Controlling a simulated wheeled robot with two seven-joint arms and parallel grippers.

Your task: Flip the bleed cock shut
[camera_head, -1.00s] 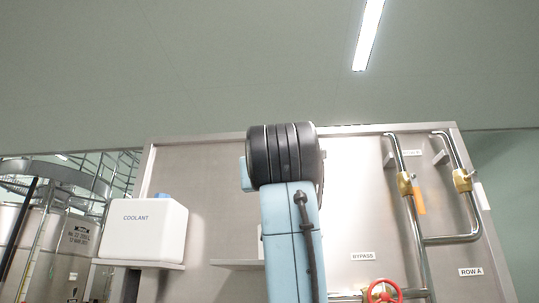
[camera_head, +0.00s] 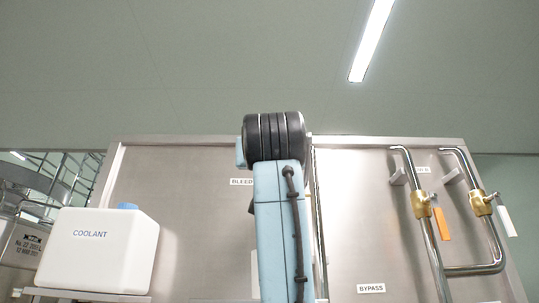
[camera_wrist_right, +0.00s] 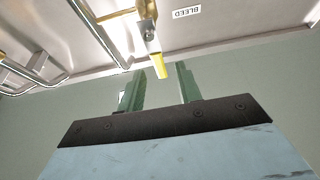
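The bleed cock (camera_wrist_right: 149,32) shows in the right wrist view as a brass body with a lever that has a yellow grip (camera_wrist_right: 159,66). Beside it is the BLEED label (camera_wrist_right: 187,12), upside down. My right gripper (camera_wrist_right: 162,70) is open, its two green fingers apart. The yellow grip's tip appears in line with the gap between the fingertips; I cannot tell whether it is inside the gap, and no contact shows. In the head view an arm of mine hides the cock and part of the BLEED label (camera_head: 241,181). My left gripper is not in view.
A steel panel (camera_head: 180,210) fills the background. A white coolant box (camera_head: 100,250) stands at left. At right are bent pipes with brass valves (camera_head: 421,204), an orange tag (camera_head: 441,224) and a BYPASS label (camera_head: 371,288). More pipes (camera_wrist_right: 40,65) show in the right wrist view.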

